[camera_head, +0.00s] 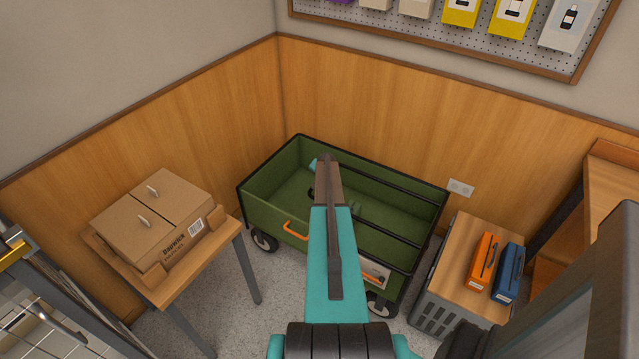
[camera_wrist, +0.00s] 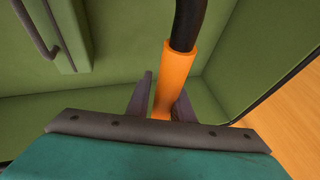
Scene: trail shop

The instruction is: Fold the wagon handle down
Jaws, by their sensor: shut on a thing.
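The green wagon (camera_head: 268,219) stands in the corner, with a black rim and dark wheels. Its green inner walls (camera_wrist: 120,85) fill most of the wrist view. In the wrist view my gripper (camera_wrist: 161,100) is shut on an orange grip (camera_wrist: 178,75), one finger on each side. A curved black bar (camera_wrist: 188,22) continues from the top of the grip. In the head view my arm covers the middle of the wagon and hides the fingertips and the held grip. A curved orange bar (camera_head: 296,231) shows on the wagon's near side. Two thin dark bars (camera_head: 396,188) cross its right part.
A wooden table (camera_head: 172,287) with a cardboard box (camera_head: 150,215) stands to the left. A grey crate with a wooden top (camera_head: 444,264) stands to the right, holding an orange case (camera_head: 483,261) and a blue case (camera_head: 509,273). Wood panelling (camera_head: 400,130) rises behind the wagon.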

